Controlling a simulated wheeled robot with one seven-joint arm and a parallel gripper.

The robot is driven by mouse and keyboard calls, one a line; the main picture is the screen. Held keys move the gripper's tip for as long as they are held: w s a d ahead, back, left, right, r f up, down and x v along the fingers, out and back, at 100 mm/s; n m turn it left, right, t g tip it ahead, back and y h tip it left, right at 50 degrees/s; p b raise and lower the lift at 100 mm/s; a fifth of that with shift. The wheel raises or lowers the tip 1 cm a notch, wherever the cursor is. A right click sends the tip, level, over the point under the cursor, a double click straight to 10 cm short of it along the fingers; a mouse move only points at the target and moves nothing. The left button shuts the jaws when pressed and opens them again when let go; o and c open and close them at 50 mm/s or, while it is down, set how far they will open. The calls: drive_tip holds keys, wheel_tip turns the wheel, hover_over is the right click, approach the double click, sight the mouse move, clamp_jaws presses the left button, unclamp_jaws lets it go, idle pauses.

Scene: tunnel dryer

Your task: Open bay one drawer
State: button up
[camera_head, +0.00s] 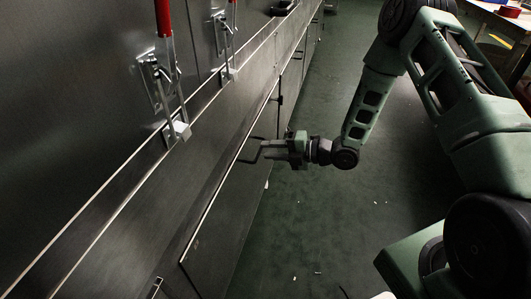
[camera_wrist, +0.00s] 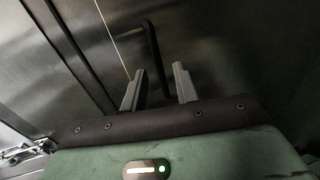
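The drawer front (camera_head: 225,200) is a dark metal panel with a pale top edge, low on the dryer's side. Its handle (camera_head: 247,155) is a thin dark bar standing out from the panel. My gripper (camera_head: 268,150) is at the handle, level with it, reaching in from the right. In the wrist view my gripper (camera_wrist: 158,86) has its two grey fingers apart. The dark handle bar (camera_wrist: 152,48) runs up from between them, with clear space on its right side. Whether a finger touches it cannot be told. I cannot tell whether the drawer stands slightly out.
Latches with red grips (camera_head: 164,18) and white blocks line the dryer wall above the drawer. Another handle (camera_head: 155,288) shows at the bottom edge. The green floor (camera_head: 320,220) beside the dryer is open, with small scraps. A table (camera_head: 505,22) stands at the far right.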

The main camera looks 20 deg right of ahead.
drive_tip(key=shift+x, duration=1)
clamp_jaws()
